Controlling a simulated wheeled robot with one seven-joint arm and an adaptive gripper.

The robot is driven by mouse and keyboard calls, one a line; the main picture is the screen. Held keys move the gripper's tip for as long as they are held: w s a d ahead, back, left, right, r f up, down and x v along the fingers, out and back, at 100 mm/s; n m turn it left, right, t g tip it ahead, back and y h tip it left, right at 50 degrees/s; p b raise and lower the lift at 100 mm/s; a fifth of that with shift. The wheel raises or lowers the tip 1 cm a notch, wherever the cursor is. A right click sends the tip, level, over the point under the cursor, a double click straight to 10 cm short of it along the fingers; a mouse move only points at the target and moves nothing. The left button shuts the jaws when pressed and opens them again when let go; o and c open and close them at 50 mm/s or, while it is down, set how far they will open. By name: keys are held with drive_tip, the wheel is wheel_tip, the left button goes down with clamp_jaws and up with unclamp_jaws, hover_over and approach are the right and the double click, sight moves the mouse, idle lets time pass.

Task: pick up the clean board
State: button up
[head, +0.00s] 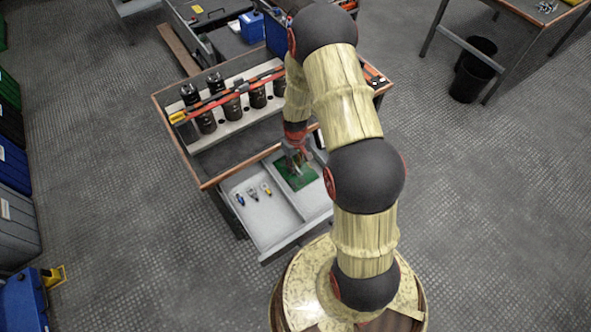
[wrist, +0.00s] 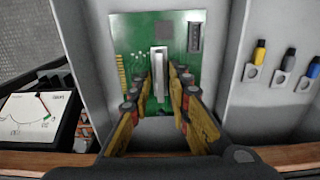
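The clean board (wrist: 135,42) is a green circuit board with gold edge contacts, a dark chip, a black connector and a pale upright block in its middle. In the head view the board (head: 291,179) lies in the right compartment of the open drawer (head: 262,238), partly hidden by my gripper. My gripper (head: 297,160) points down over it. In the wrist view my gripper (wrist: 160,82) is open, its two fingers on either side of the pale block (wrist: 159,62). A gap shows around the block; I cannot tell the fingertips' height above the board.
Three small connectors (head: 253,193) sit in the drawer's left compartment. Black capacitors (head: 207,121) with red bars stand on the bench behind. A dial meter (wrist: 36,118) is at the wrist view's left. A wooden edge (wrist: 45,160) crosses its bottom.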

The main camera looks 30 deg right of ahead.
clamp_jaws()
idle(0.5)
drive_tip(key=shift+r+p, duration=0.3)
drive_tip(key=shift+r, duration=0.25)
wheel_tip(320, 180, up, 2)
drive_tip(key=shift+r+p, duration=0.25)
drive_tip(key=shift+p, duration=0.45)
drive_tip(key=s+r+p, duration=0.2)
drive_tip(key=s+r, duration=0.2)
drive_tip(key=s, duration=0.3)
drive_tip(key=s+a+r+p, duration=0.1)
drive_tip(key=s+r+p, duration=0.1)
drive_tip(key=s+r, duration=0.3)
drive_tip(key=shift+s+r, duration=0.25)
drive_tip(key=shift+s, duration=0.75)
